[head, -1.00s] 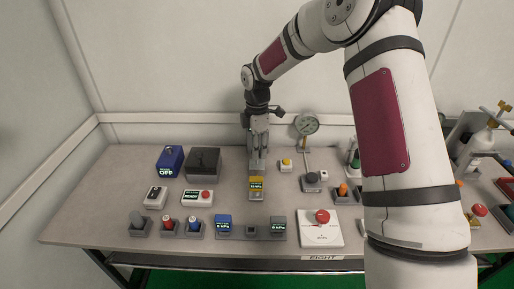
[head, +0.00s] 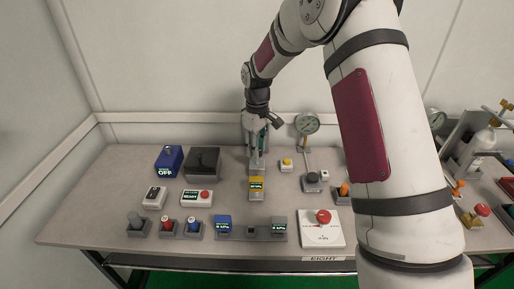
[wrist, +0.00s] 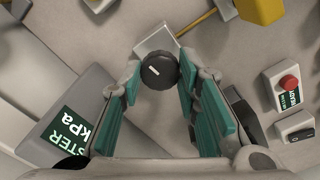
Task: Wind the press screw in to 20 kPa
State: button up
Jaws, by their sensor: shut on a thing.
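My gripper (wrist: 159,76) is shut on the black round knob (wrist: 157,71) of the press screw, with a teal-padded finger on either side. A white mark on the knob's face points up and left in the wrist view. In the head view my gripper (head: 257,160) points down just behind a yellow block (head: 257,182) with a small green display, whose number is too small to read surely. In the head view the knob is hidden by the gripper.
A round dial gauge (head: 307,124) stands to the right of my gripper. A blue box (head: 168,160) and a dark box (head: 203,163) stand at left. A white box with a red button (head: 197,198) and a white pad (head: 321,229) lie nearer the front edge.

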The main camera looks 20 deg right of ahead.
jog(key=m, duration=0.5)
jog(key=shift+m, duration=0.3)
jog(key=m, duration=1.3)
jog(key=shift+w+r+m, duration=0.1)
jog(key=shift+m, duration=0.3)
jog(key=o, duration=1.2)
notch_tip(320, 180, up, 12)
jog(key=shift+f, duration=0.1)
